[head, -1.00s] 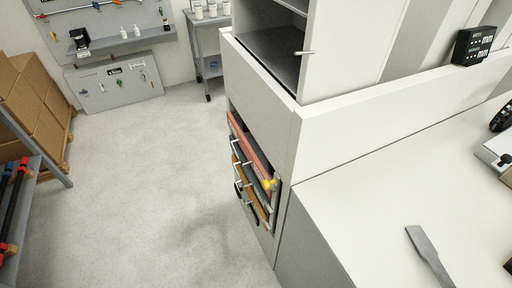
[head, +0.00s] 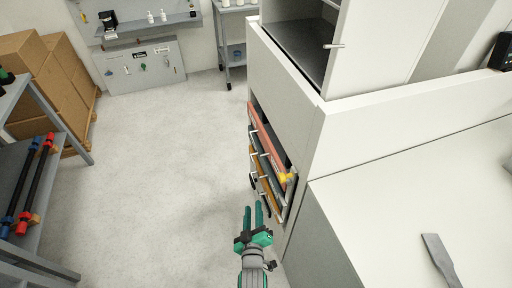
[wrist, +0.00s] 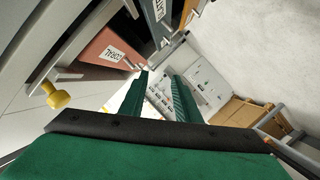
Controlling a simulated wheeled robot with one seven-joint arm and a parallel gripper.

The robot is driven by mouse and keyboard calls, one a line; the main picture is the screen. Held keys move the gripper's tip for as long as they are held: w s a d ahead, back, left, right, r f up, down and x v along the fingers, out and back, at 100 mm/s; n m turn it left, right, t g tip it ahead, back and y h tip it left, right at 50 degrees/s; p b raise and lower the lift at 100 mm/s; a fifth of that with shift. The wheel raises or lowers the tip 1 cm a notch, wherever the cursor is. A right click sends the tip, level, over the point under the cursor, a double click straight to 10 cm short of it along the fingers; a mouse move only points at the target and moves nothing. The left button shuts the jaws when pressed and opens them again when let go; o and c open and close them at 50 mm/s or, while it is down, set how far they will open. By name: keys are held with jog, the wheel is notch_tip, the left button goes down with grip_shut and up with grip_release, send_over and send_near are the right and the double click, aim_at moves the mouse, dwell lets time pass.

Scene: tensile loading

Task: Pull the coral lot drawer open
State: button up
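The coral drawer (head: 264,137) is the top, pinkish-red front in the stack of drawers in the white cabinet. In the wrist view the coral drawer (wrist: 108,47) is at upper left, with a white label reading CORAL. My gripper (head: 254,207) is in the head view at bottom centre, below and to the left of the drawers. Its two green fingers are parallel and apart with nothing between them. In the wrist view my gripper (wrist: 161,78) points past the coral front, and I see no contact with it.
A yellow knob (head: 287,178) sticks out at the near side of the drawers; it is also close by in the wrist view (wrist: 60,99). An orange drawer (head: 265,186) lies lower in the stack. A rack (head: 65,177) with bars stands left. The floor (head: 160,160) between is clear.

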aim_at(256, 146)
jog(key=w+r+n, duration=0.1)
jog(key=w, duration=0.8)
jog(key=w+r+n, duration=0.1)
jog(key=w, duration=0.8)
jog(key=w+d+r+n, duration=0.1)
jog(key=w, duration=0.8)
jog(key=shift+w+d+r+n, duration=0.1)
jog(key=shift+w+r+n, duration=0.15)
jog(key=shift+n, duration=0.15)
grip_shut()
